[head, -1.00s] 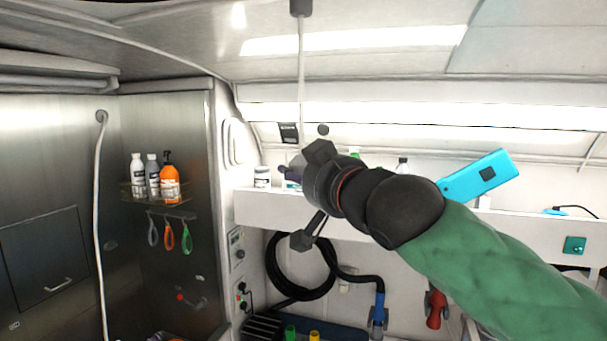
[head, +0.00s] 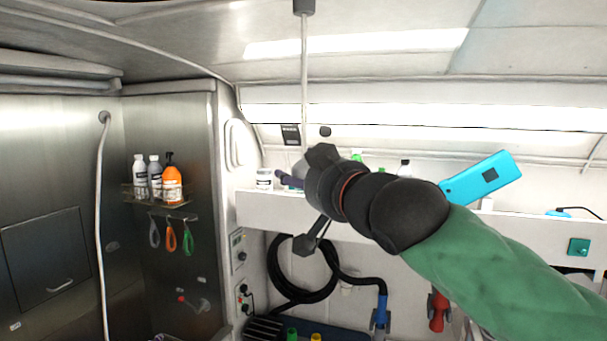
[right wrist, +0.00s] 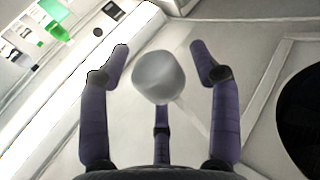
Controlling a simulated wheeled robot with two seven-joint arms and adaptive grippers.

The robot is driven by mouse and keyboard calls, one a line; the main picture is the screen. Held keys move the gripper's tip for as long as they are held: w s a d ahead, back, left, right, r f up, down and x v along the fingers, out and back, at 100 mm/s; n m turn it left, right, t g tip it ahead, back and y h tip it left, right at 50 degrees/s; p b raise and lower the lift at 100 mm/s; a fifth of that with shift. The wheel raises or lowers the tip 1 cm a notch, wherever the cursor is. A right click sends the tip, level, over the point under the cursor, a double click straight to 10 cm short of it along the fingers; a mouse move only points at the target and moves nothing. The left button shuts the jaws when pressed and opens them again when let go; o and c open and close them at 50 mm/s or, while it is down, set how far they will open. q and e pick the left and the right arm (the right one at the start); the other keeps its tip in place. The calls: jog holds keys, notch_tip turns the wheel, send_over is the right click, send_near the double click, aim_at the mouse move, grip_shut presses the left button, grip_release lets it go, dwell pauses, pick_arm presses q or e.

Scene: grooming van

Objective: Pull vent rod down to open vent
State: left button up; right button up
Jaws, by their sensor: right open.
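The thin white vent rod (head: 304,85) hangs from a dark grey mount (head: 304,7) on the ceiling in the head view. Its lower end is hidden behind my right gripper (head: 289,180). In the right wrist view, a pale grey rounded knob (right wrist: 158,76), apparently the rod's end, shows between the purple fingers of my right gripper (right wrist: 160,60). The fingers are open, with gaps visible on both sides of the knob. Whether the third finger below touches it I cannot tell. My left gripper is not in view.
A white shelf (head: 380,217) runs along the back wall behind my arm, with a white jar (head: 264,179) and a cyan device (head: 481,178) above it. A black coiled hose (head: 285,285) hangs below. Bottles stand on a rack (head: 160,200) at left.

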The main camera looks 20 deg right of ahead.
jog(key=s+d, duration=0.2)
jog(key=s, duration=0.9)
jog(key=shift+s, duration=0.3)
